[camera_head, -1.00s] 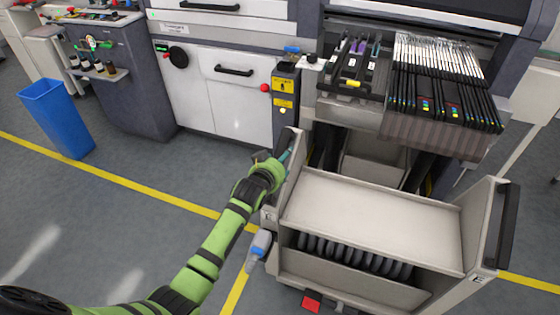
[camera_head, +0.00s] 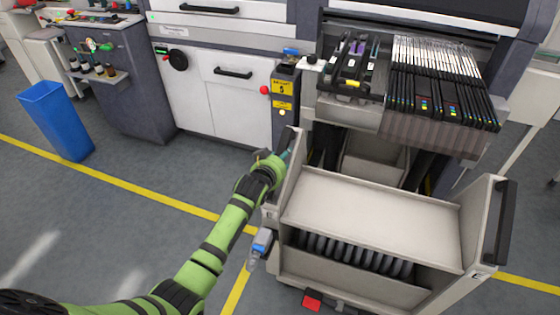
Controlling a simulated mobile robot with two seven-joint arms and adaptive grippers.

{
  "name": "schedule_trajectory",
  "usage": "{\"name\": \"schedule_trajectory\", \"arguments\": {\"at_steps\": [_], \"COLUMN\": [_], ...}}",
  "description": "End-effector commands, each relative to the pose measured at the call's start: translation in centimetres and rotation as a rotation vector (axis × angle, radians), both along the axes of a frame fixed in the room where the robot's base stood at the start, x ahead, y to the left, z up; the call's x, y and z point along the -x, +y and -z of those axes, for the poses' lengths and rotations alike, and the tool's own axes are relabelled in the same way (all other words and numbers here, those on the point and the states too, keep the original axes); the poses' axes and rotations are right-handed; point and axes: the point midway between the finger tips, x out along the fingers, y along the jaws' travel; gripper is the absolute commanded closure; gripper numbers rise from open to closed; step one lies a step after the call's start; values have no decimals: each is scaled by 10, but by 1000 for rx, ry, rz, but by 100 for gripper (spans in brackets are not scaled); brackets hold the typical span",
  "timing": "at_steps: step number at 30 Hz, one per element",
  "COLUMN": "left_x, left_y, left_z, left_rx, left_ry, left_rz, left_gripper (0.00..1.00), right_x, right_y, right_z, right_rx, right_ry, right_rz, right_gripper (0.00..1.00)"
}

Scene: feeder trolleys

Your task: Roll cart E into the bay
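Cart E (camera_head: 370,217) is a pale grey trolley with a flat top tray, a lower compartment of dark reels and the letter E on its end panels. It stands in front of the bay (camera_head: 375,160), the opening under the machine's feeder bank. A black handle (camera_head: 507,220) is on its right end. My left gripper (camera_head: 279,157) is at the top of the cart's left end panel, by the handle there. Its fingers are mostly hidden by the wrist and panel, so I cannot tell whether they are closed. My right gripper is not in view.
A feeder bank (camera_head: 440,85) overhangs the bay. A yellow-labelled post (camera_head: 285,100) stands left of the opening. A blue bin (camera_head: 57,120) stands at the far left. Yellow floor lines (camera_head: 130,183) cross the grey floor, which is clear at left.

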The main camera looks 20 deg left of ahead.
Motion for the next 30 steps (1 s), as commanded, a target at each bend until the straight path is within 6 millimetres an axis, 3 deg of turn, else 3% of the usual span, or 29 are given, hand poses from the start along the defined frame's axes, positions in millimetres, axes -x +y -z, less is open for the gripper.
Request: {"name": "schedule_trajectory", "arguments": {"at_steps": [1, 16, 30], "left_x": [-3, 7, 79], "left_y": [0, 0, 3], "left_z": [-7, -5, -35], "left_rx": [3, -3, -1], "left_ry": [-16, -6, -7], "left_rz": [0, 1, 2], "left_gripper": [30, 30, 30], "right_x": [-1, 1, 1], "right_y": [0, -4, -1], "right_z": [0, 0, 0], "right_rx": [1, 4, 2], "right_ry": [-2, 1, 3], "right_rz": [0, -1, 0], "right_gripper": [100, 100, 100]}}
